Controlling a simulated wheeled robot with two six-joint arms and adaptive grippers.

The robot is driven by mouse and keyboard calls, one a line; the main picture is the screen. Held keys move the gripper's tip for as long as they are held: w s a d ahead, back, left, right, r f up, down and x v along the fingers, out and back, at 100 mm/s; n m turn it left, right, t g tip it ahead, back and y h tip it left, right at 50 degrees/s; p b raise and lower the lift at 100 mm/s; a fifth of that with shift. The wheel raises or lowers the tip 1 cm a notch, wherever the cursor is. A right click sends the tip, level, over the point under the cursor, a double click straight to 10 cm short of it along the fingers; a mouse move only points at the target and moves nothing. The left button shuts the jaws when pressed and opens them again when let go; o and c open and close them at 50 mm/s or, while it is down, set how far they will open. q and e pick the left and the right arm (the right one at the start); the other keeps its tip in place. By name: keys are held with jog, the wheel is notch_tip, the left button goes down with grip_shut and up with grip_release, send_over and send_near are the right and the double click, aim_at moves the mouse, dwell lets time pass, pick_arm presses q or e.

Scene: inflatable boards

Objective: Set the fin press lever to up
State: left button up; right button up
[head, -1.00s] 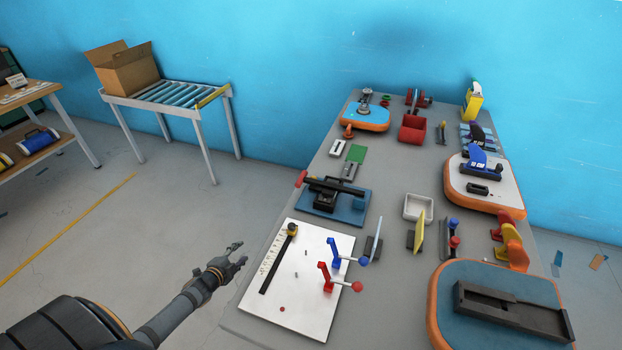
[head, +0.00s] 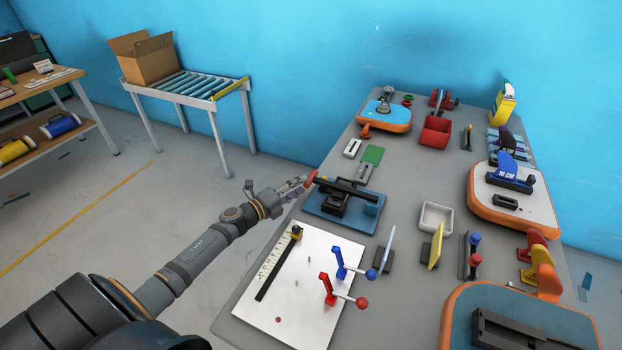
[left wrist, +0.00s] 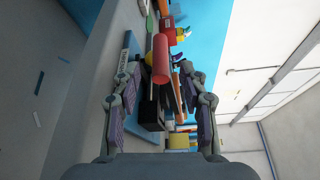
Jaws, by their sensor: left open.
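A black press with a long bar stands on a blue base plate (head: 318,208), and I take it for the fin press. Its lever ends in a red handle (head: 311,178) that sticks out at the left, roughly level with the bar. My left gripper (head: 300,185) is at the table's left side, close to the red handle. In the left wrist view the red handle (left wrist: 161,62) shows between the two open fingers (left wrist: 160,80), pointing toward the camera. Contact cannot be told. The black press body (left wrist: 150,112) is partly hidden behind the handle. My right gripper is not in view.
A white board (head: 290,290) with a blue lever (head: 340,262) and a red lever (head: 327,288) lies nearer on the table. Floor left of the table is clear.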

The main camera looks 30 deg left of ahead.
aim_at(311, 178)
pick_arm(q)
jog(key=x, duration=0.5)
jog(key=shift+w+d+p, duration=0.1)
jog(key=shift+w+p, duration=0.15)
jog(key=shift+p, duration=0.15)
grip_shut()
